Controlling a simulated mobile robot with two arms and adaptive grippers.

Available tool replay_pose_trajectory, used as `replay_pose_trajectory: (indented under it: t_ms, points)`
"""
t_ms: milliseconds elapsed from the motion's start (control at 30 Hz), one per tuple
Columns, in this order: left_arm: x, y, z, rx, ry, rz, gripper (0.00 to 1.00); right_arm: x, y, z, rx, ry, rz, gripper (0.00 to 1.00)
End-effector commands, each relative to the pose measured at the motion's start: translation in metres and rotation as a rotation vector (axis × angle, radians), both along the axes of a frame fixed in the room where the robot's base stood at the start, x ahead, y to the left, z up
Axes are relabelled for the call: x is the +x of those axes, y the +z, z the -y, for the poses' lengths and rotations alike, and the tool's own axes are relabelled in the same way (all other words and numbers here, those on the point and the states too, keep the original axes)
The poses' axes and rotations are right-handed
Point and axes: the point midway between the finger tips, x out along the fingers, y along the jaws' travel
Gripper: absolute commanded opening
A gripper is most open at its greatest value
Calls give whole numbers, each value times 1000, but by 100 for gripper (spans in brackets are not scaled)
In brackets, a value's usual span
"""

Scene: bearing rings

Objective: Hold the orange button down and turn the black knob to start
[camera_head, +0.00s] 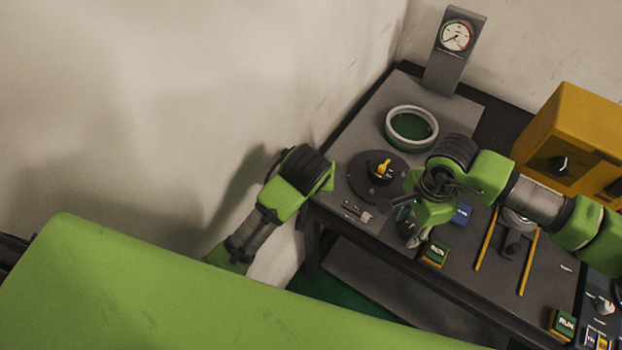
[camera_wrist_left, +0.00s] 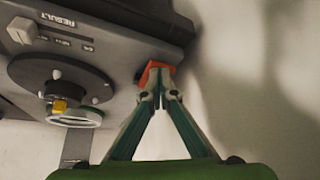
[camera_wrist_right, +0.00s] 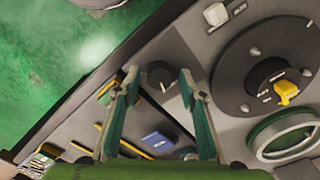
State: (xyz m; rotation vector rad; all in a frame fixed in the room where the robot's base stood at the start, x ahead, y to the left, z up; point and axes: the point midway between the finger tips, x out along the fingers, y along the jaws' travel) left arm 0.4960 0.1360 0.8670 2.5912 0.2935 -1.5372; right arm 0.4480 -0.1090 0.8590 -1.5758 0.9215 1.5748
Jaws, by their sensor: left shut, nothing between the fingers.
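The orange button (camera_wrist_left: 154,72) is on the table's side edge in the left wrist view. My left gripper (camera_wrist_left: 156,90) is shut with its fingertips together at the button, partly covering it. They seem to touch it; how far it is pressed cannot be told. The button and left fingertips are hidden in the head view. The black knob (camera_wrist_right: 160,75) shows between the fingertips of my open right gripper (camera_wrist_right: 160,80) in the right wrist view. Contact with the knob cannot be made out. In the head view my right gripper (camera_head: 412,235) is low over the table's front edge and hides the knob.
A dark disc (camera_head: 360,182) with a yellow pointer (camera_head: 384,168) lies beside a ring (camera_head: 411,126). A gauge (camera_head: 457,36) stands behind. A blue block (camera_head: 462,214) and a green RUN block (camera_head: 434,254) lie near my right gripper. A yellow box (camera_head: 575,125) stands right.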

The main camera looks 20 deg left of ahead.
Motion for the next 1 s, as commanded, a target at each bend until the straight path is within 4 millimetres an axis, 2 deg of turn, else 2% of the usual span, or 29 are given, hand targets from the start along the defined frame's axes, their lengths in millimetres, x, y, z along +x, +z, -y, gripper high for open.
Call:
replay_pose_trajectory:
  t_ms: [100,367,800,1000]
  points:
    - [0,-1,0,0,0,-2,0,-1,-1,0,0,-135,-1,38]
    - [0,-1,0,0,0,-2,0,-1,0,0,1,-288,-1,38]
    - [-1,-1,0,0,0,-2,0,-1,-1,0,1,-907,-2,38]
    - [0,-1,0,0,0,-2,0,-1,-1,0,0,-1078,-1,38]
